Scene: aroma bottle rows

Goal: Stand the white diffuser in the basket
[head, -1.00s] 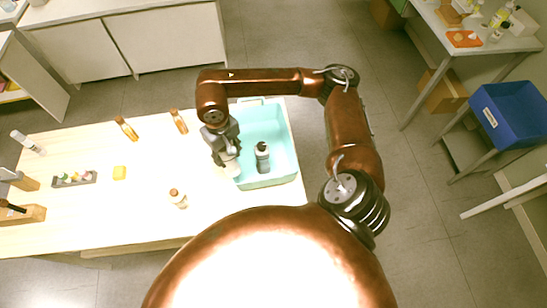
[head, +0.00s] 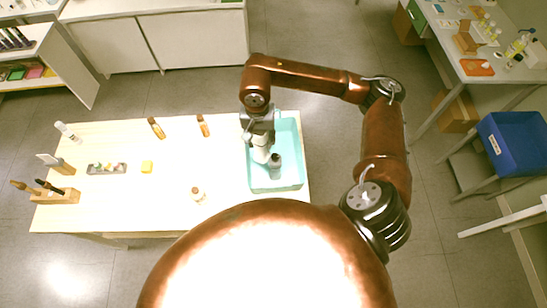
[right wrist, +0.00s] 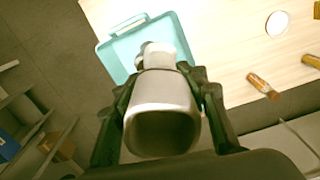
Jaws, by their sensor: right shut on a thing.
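The light teal basket (head: 291,135) stands at the right end of the wooden table, and its rim (right wrist: 112,52) shows in the right wrist view. My right gripper (head: 260,142) is over the left part of the basket, shut on the white diffuser (head: 261,154). In the right wrist view the diffuser (right wrist: 160,100) sits between the two dark fingers (right wrist: 160,105), with its wide end toward the camera. A grey bottle with a dark top (head: 275,170) stands inside the basket, close to the diffuser. Whether the diffuser touches the basket floor is hidden. My left gripper is not in view.
Two amber bottles (head: 156,127) (head: 203,126) are on the table left of the basket. The basket's right side looks free.

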